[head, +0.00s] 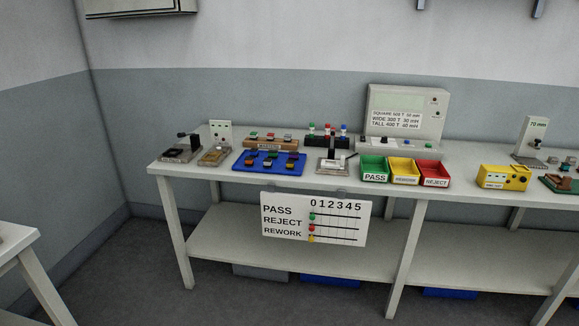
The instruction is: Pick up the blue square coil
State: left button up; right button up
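A blue tray (241,167) on the long workbench holds several small coils with dark, red, green and orange parts. They are too small for me to tell which, if any, is the blue square coil. A wooden rack (270,148) behind the tray carries a few more small coloured pieces. A black rack (327,138) further right holds small pieces with red, green and blue tops. Neither of my grippers is in view.
The grey-white workbench (335,187) also carries a green PASS bin (373,176), a yellow REWORK bin (405,179), a red REJECT bin (435,181), a grey tester (410,105) and a yellow box (503,184). A counting board (316,220) hangs in front. Another table (18,250) stands lower left.

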aim_at(253, 151)
jog(key=i+j, duration=0.15)
jog(key=i, duration=0.25)
jog(key=i+j, duration=0.15)
jog(key=i, duration=0.25)
